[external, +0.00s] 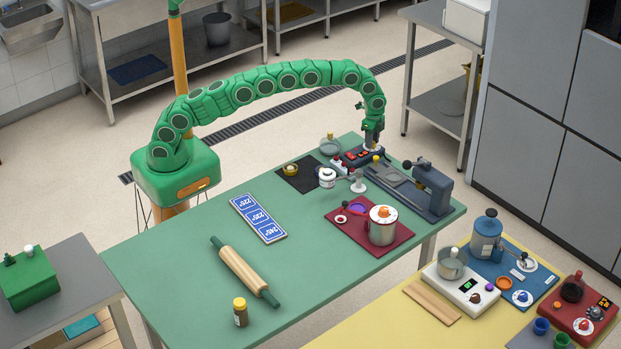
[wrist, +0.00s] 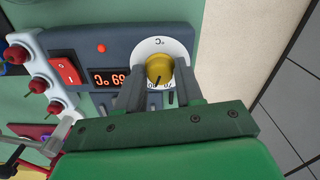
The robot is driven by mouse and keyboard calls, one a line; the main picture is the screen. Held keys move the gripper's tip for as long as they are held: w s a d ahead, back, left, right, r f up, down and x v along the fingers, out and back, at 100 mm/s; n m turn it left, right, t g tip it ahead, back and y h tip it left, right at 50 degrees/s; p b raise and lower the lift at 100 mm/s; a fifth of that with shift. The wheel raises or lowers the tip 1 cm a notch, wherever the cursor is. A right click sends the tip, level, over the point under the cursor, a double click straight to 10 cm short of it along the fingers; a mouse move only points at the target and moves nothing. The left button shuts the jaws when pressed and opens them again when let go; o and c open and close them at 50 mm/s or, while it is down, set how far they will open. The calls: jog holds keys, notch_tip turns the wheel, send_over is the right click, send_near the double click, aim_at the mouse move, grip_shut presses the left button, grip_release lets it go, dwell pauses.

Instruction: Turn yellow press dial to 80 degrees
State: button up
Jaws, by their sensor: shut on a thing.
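The yellow dial (wrist: 159,68) sits on a white scale disc (wrist: 152,47) at one end of a dark blue-grey control box (wrist: 115,50). The two fingers of my gripper (wrist: 158,84) close on the dial from both sides. The dial's dark mark points toward the lower part of the scale. The red display (wrist: 107,78) appears upside down and seems to read 69 °C. In the external view, my gripper (external: 373,139) points down at the right end of the control box (external: 357,158), hiding the dial. The press (external: 432,188) stands just right of it.
Red-knobbed levers (wrist: 39,85) and a red switch (wrist: 65,70) lie beside the display. A white-and-steel pot (external: 382,232) stands on a dark red mat (external: 345,235) nearer the camera. A rolling pin (external: 243,272) and blue number plate (external: 258,219) lie on the green table (external: 180,275).

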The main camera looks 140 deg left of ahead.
jog(key=o, duration=1)
jog(key=shift+r, duration=0.1)
notch_tip(320, 180, up, 7)
jog(key=shift+r, duration=0.3)
